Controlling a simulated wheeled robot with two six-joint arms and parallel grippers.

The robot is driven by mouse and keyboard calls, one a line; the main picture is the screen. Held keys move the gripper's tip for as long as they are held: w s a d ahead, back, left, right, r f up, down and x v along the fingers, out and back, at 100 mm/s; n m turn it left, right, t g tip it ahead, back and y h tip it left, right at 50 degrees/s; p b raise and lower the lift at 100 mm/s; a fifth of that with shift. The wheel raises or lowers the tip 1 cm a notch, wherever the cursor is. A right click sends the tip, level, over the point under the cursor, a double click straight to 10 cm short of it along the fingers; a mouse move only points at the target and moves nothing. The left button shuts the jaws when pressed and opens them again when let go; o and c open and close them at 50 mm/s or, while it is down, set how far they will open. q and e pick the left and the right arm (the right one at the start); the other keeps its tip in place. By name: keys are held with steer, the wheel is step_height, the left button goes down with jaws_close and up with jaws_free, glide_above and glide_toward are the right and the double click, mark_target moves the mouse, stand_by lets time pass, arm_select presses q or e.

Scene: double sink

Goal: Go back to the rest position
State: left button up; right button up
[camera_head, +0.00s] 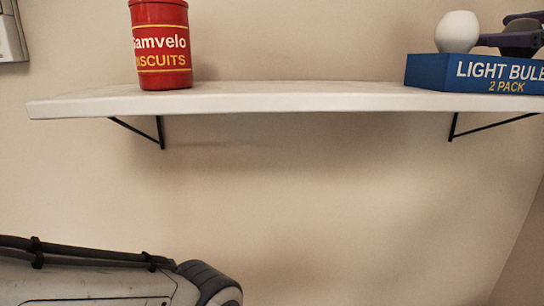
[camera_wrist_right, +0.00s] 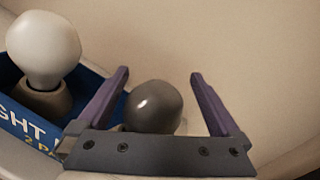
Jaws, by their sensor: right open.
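My right gripper (camera_head: 513,36) is at the far right of the head view, at the blue light bulb box (camera_head: 470,73) on the shelf, partly cut off by the picture edge. In the right wrist view the right gripper (camera_wrist_right: 160,76) is open, with its two purple fingers spread apart. A dark grey, glossy rounded bulb (camera_wrist_right: 153,104) shows between the fingers, with visible gaps on both sides. Its lower part is hidden by the gripper's bar. A white bulb (camera_wrist_right: 43,50) stands in the box to the left. My left gripper is not in view.
A white shelf (camera_head: 280,97) on two black brackets runs across the wall. A red biscuit tin (camera_head: 161,47) stands near its left end. The middle of the shelf is bare. My left arm link (camera_head: 90,285) shows at bottom left.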

steer(key=shift+f, duration=0.1)
steer(key=shift+s+f+b, duration=0.1)
steer(key=shift+f+b, duration=0.4)
steer(key=shift+b, duration=0.1)
steer(key=b+v, duration=0.2)
steer(key=v, duration=0.7)
steer(key=shift+s+d+r+b, duration=0.1)
steer(key=shift+s+d+b, duration=0.05)
steer(key=shift+s+b, duration=0.25)
steer(key=p+x, duration=0.3)
steer(key=x, duration=0.7)
steer(key=shift+r, duration=0.15)
step_height(320, 180, up, 4)
steer(key=p, duration=0.4)
steer(key=shift+r, duration=0.1)
step_height(320, 180, up, 5)
steer(key=p, duration=0.4)
steer(key=shift+r, duration=0.15)
